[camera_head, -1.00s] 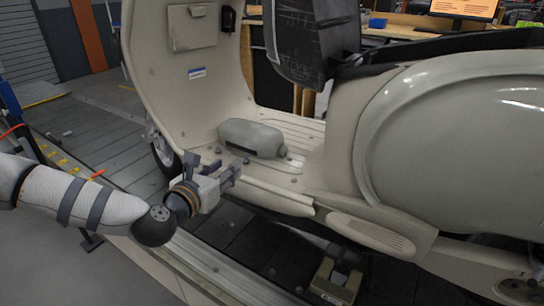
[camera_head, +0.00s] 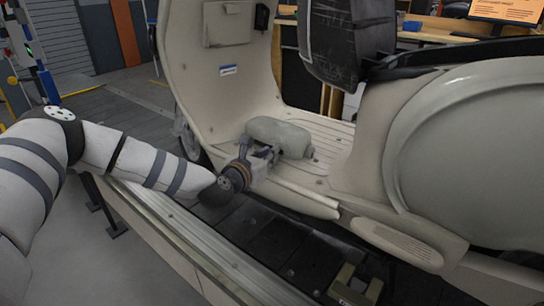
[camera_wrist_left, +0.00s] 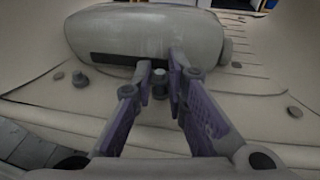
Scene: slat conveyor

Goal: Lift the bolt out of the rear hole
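A small grey bolt (camera_wrist_left: 159,84) stands upright on the scooter's cream floorboard (camera_wrist_left: 140,108), between the fingertips of my left gripper (camera_wrist_left: 160,76) in the left wrist view. The fingers are apart on either side of it; I cannot tell whether they touch it. A second bolt (camera_wrist_left: 80,80) stands to the left. The hole under the bolt between my fingers is hidden. In the head view my left gripper (camera_head: 270,153) is low at the floorboard's near edge, in front of a grey-beige canister, and hides the bolt. My right gripper is not in view.
The canister (camera_wrist_left: 145,32) lies close behind the fingertips; it also shows in the head view (camera_head: 278,137). Small round studs (camera_wrist_left: 295,111) sit on the floorboard. The scooter's front shield (camera_head: 222,95) rises at the left. A tan block (camera_head: 352,288) sits below the scooter.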

